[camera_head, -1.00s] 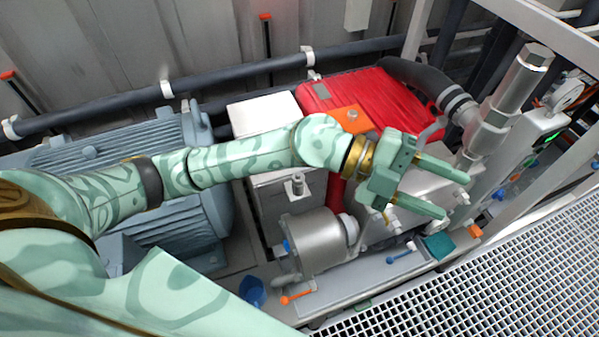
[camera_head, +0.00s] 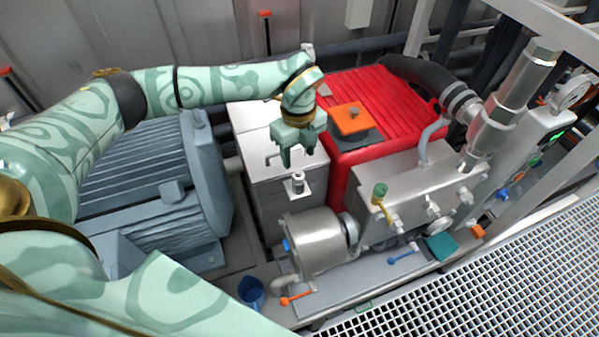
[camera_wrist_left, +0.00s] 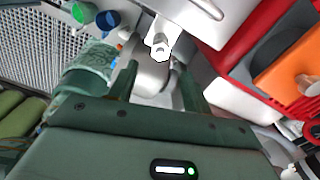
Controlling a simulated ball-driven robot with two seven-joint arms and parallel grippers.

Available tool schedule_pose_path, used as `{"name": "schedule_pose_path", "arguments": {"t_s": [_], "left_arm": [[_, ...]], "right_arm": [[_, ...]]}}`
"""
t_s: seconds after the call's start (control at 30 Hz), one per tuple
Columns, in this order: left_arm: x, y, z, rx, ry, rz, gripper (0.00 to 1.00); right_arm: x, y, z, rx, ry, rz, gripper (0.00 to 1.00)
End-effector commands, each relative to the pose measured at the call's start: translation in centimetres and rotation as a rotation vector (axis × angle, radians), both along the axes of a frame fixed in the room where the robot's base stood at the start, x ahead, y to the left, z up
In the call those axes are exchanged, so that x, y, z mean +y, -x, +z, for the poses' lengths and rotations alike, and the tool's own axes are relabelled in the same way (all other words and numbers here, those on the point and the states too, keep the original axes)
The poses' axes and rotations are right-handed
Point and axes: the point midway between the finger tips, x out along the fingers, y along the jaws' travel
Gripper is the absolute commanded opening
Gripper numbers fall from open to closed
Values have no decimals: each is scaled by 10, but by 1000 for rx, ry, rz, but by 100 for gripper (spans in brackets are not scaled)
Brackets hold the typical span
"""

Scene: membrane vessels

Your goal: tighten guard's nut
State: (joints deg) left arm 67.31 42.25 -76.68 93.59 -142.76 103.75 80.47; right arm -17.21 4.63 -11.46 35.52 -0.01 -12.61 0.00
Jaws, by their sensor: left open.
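The guard (camera_head: 255,150) is a pale grey box with a bent handle on its top, between the blue motor and the pump. The nut (camera_head: 297,184) is a small silver piece on a stud and flat tab at the guard's front right. In the wrist view the nut (camera_wrist_left: 160,43) shows just beyond the fingertips. My left gripper (camera_head: 298,163) points down just above the nut, open and empty, with a small gap between. In the wrist view the fingers of the left gripper (camera_wrist_left: 158,78) stand apart. My right gripper is out of view.
A ribbed blue motor (camera_head: 140,190) stands left of the guard. A red housing (camera_head: 375,105) with an orange block (camera_head: 350,119) stands close on the right. A silver pump (camera_head: 318,240) and a valve block (camera_head: 410,185) lie in front. A blue cup (camera_head: 252,291) is below.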

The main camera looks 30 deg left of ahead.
Motion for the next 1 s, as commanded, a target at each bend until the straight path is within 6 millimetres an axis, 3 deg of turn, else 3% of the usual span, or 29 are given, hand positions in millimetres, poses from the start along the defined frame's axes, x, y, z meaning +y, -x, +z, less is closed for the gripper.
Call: {"name": "schedule_pose_path", "arguments": {"t_s": [0.03,0.1,0.3,0.73,0.9,1.0], "left_arm": [[0,1,-17,5,1,0,49],[0,0,-33,4,0,1,49],[-1,0,-64,2,1,0,49],[0,0,-73,-1,2,-1,49],[0,0,-73,-1,2,-1,4],[-1,0,-73,-1,2,-2,4]], "right_arm": [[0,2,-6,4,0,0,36],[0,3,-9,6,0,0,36],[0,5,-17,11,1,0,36],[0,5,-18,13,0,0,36],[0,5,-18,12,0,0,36],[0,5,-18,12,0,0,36]]}}
